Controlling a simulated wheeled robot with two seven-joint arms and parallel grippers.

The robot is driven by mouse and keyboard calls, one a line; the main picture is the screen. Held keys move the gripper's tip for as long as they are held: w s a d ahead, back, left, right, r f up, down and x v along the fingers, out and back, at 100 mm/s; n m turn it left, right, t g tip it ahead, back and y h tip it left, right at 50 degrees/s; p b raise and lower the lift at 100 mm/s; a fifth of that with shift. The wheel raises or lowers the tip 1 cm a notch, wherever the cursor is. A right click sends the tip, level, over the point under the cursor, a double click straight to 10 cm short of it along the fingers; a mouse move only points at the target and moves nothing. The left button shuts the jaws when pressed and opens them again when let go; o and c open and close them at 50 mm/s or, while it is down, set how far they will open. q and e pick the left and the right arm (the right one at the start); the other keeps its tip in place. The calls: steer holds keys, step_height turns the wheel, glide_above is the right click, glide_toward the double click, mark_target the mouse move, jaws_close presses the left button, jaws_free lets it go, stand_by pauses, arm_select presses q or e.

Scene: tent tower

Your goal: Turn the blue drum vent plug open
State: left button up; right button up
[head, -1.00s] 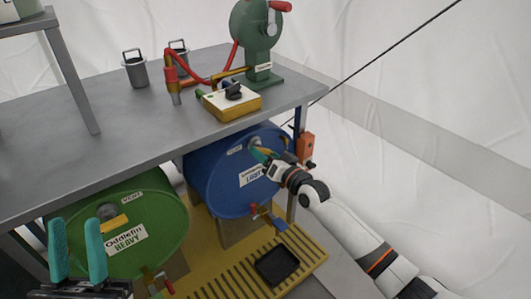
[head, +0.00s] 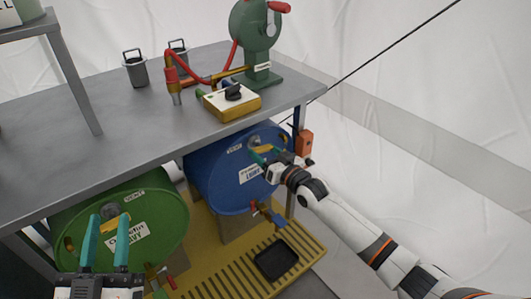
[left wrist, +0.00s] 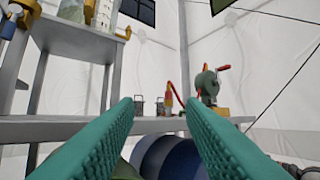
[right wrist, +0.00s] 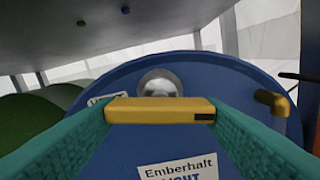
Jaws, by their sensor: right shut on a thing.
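The blue drum (head: 212,178) lies under the bench with its round face toward me. Its vent plug has a yellow bar handle (right wrist: 160,110) in front of a silver round fitting (right wrist: 160,82). My right gripper (head: 265,154) is at this plug, upper on the drum face. In the right wrist view its teal fingers (right wrist: 160,112) press on both ends of the bar, which lies nearly level. My left gripper (head: 106,240) is open and empty in front of the green drum, its fingers pointing up; it also shows in the left wrist view (left wrist: 160,125).
The green drum (head: 165,215) lies left of the blue one, partly behind my left gripper. The bench (head: 60,155) overhangs both drums. A tap (head: 266,212) juts from the blue drum's lower face above a black tray (head: 276,259). An orange box (head: 305,143) is at the bench leg.

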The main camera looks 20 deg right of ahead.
steer(key=shift+f, duration=0.15)
steer(key=o, duration=1)
steer(key=shift+s, duration=0.1)
arm_select(q)
step_height(320, 180, down, 14)
steer(key=s+a+g+y+p, duration=0.1)
steer(key=a+g+y+p, duration=0.1)
steer(key=g, duration=0.8)
steer(key=shift+s+a+n+y+p, duration=0.3)
steer(key=shift+s+a+y+p, duration=0.1)
steer(key=shift+y+p, duration=0.5)
arm_select(e)
steer(key=shift+v, duration=5.9)
